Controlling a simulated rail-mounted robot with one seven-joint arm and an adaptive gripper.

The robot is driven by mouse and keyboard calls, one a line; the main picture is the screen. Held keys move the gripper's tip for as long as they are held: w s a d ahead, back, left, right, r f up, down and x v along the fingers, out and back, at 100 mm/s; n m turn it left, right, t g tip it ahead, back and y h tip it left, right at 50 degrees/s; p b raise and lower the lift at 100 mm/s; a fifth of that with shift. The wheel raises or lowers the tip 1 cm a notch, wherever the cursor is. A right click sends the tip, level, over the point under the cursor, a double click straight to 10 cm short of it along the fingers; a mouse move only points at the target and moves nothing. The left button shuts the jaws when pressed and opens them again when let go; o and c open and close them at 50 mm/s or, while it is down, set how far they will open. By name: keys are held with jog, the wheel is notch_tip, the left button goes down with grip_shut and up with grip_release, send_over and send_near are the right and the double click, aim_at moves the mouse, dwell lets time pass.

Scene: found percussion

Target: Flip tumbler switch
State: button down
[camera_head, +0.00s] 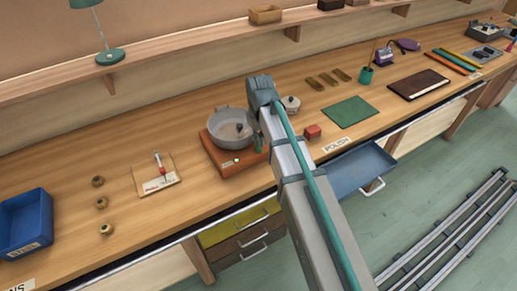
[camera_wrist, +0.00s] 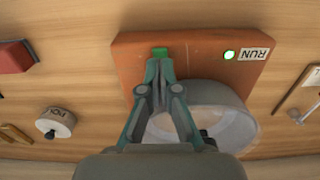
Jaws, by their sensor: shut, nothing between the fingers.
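The tumbler is an orange-brown base (camera_head: 222,161) carrying a round grey bowl (camera_head: 222,127); a small dark knob shows in the bowl. In the wrist view the base (camera_wrist: 200,75) has a green switch (camera_wrist: 160,51) near its edge. A lit green lamp (camera_wrist: 229,55) sits beside a RUN label (camera_wrist: 254,54). My gripper (camera_wrist: 159,64) is shut and empty, its fingertips right at the switch and partly covering it. I cannot tell whether they touch. In the head view my gripper (camera_head: 258,141) is over the right side of the base, and the switch is hidden.
A red block (camera_head: 312,132), a white lidded pot (camera_head: 291,103) and a green mat (camera_head: 349,112) lie to the right. A blue drawer (camera_head: 352,168) stands open below. A paper with a red tool (camera_head: 157,174), several small knobs and a blue bin (camera_head: 25,222) are left.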

aim_at(259, 150)
jog(key=shift+f+b, duration=0.5)
jog(key=shift+f, duration=0.9)
dwell(0.6)
jog(key=shift+r, duration=0.1)
jog(key=shift+r+p, duration=2.55)
jog(key=shift+r, duration=0.9)
